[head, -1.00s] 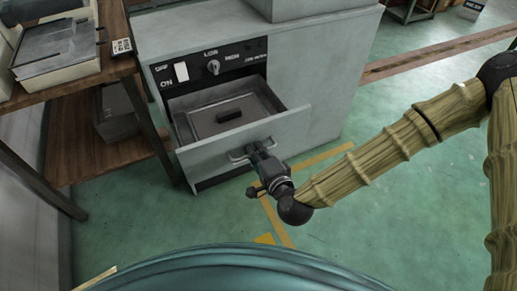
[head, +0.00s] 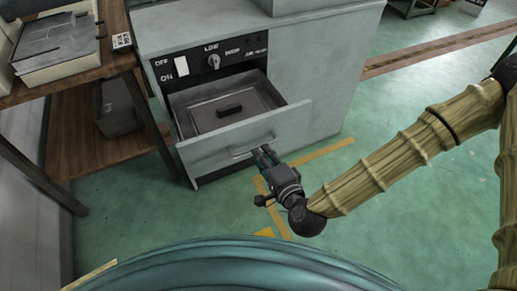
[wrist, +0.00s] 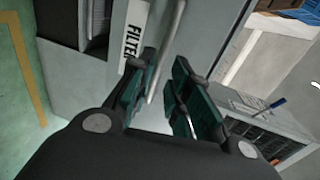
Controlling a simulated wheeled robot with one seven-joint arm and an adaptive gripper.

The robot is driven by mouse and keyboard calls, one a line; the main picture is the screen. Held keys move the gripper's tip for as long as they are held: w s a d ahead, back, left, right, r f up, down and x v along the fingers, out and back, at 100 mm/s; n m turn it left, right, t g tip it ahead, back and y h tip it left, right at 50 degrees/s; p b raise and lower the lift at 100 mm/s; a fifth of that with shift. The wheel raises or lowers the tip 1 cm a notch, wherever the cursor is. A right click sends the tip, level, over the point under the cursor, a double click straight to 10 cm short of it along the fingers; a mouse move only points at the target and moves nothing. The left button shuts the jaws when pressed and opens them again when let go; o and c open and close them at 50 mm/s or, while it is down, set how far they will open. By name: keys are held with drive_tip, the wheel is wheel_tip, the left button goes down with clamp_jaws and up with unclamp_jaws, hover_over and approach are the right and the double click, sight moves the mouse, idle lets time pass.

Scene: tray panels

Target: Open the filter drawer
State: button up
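The filter drawer (head: 205,153) of the grey cabinet is pulled well out, and its inside shows from above. A dark block sits on the panel inside it (head: 229,110). The drawer's bar handle (head: 240,152) is on its front; it also shows in the wrist view (wrist: 171,45) beside a white FILTER label (wrist: 133,38). My gripper (head: 265,156) is at the right part of the handle, in front of the drawer. In the wrist view its green fingers (wrist: 162,97) are apart, with the bar's end close to the left finger; contact cannot be told.
The cabinet's black control panel (head: 213,62) with a knob and a white switch is above the drawer. A wooden shelf unit (head: 75,130) holding trays stands close on the left. The green floor (head: 400,215) on the right is clear apart from my arm.

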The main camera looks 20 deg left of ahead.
drive_tip(key=shift+v, duration=1.25)
drive_tip(key=s+d+f+n+g+h, duration=0.35)
drive_tip(key=s+d+f, duration=0.25)
drive_tip(key=d+f, duration=0.4)
drive_tip(key=s+d+f+n+g+h, duration=0.4)
drive_tip(key=d+f, duration=0.4)
drive_tip(key=f, duration=0.4)
drive_tip(key=s+d+f+g+h, duration=0.2)
drive_tip(key=s+d+f, duration=0.15)
drive_tip(key=d, duration=0.55)
drive_tip(key=s+d+f+g+h, duration=0.1)
drive_tip(key=s+d+f+h, duration=0.1)
drive_tip(key=s+d, duration=0.5)
wheel_tip(320, 180, up, 18)
drive_tip(key=w+d+p, duration=0.1)
drive_tip(key=d+p, duration=0.1)
drive_tip(key=p, duration=1.5)
drive_tip(key=shift+w+f+n, duration=0.2)
drive_tip(key=shift+w+n, duration=0.15)
drive_tip(key=shift+n, duration=0.1)
